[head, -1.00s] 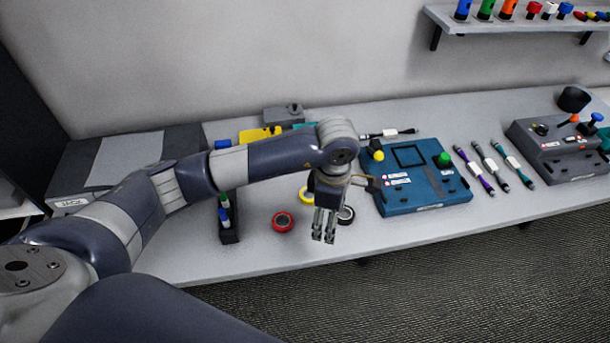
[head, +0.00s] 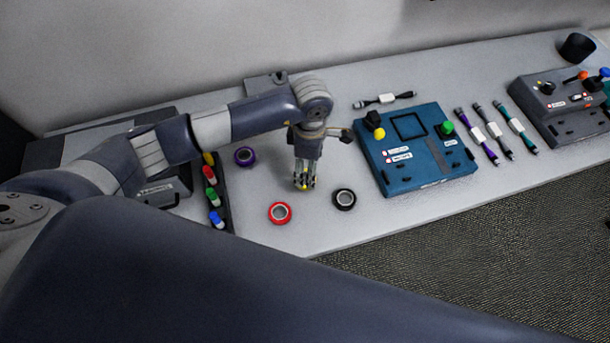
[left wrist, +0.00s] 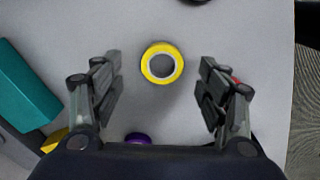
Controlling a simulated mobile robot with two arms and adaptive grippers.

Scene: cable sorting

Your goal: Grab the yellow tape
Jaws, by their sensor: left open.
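The yellow tape (left wrist: 162,46) is a yellow ring lying flat on the table in the left wrist view, ahead of and between my open fingers. In the head view only bits of the yellow tape (head: 303,188) show, behind my left gripper's fingers. My left gripper (head: 304,184) points down over it, open and empty. In the left wrist view my left gripper (left wrist: 163,92) has one finger on each side, with nothing between the pads but the view of the tape and table. My right gripper is not in view.
A red tape (head: 280,213), a black tape (head: 344,199) and a purple tape (head: 245,156) lie around the gripper. A blue-green box (head: 425,170) with knobs stands to the right. A rack of coloured pieces (head: 222,190) stands to the left. The table's front edge is near.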

